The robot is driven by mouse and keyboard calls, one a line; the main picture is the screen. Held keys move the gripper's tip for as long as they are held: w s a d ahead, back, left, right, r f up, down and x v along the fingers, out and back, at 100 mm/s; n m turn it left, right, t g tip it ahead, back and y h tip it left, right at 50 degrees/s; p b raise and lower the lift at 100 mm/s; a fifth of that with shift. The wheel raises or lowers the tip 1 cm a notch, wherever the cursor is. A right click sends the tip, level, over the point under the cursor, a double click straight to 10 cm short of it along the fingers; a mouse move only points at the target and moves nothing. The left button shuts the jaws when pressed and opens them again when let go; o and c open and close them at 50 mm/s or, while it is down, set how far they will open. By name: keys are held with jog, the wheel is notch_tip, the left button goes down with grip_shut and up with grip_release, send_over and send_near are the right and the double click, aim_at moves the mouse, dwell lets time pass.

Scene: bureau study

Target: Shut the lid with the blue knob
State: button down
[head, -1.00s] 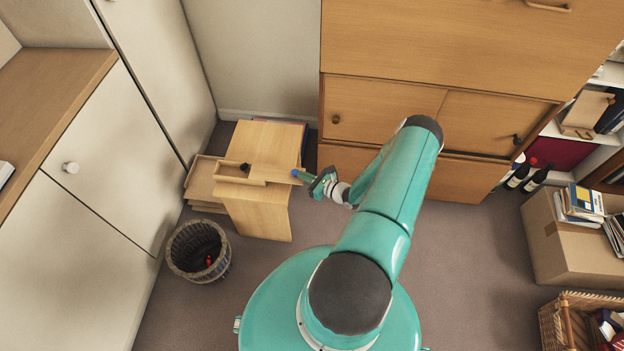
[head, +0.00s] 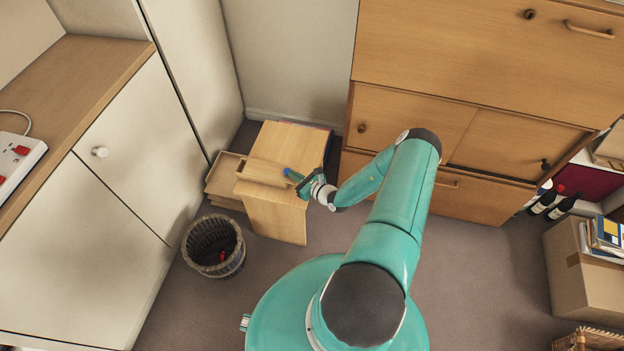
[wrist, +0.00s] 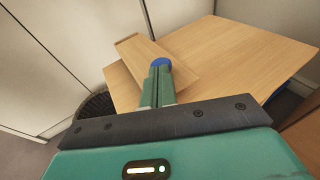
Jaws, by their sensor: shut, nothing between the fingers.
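The wooden lid (head: 262,171) lies flat over a narrow box on the small wooden side table (head: 277,218). The wrist view also shows the lid (wrist: 150,52) as a plain flat board. The blue knob (wrist: 161,62) is at its near end, right at my fingertips; it also shows in the head view (head: 288,171). My gripper (head: 297,178) is shut and empty, at the right end of the box, its fingers pointing at the knob. I cannot tell whether they touch it. The fingers hide part of the knob's near side.
A wicker bin (head: 213,246) stands on the floor in front of the side table. White cupboards (head: 100,200) line the left, and a wooden bureau (head: 440,120) stands behind at the right. A cardboard box (head: 575,275) is far right. Floor around the table's front right is clear.

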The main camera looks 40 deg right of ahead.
aim_at(286, 178)
jog(key=shift+w+a, duration=0.6)
jog(key=shift+w, duration=0.15)
jog(key=shift+w+a, duration=0.55)
jog(key=shift+w, duration=0.2)
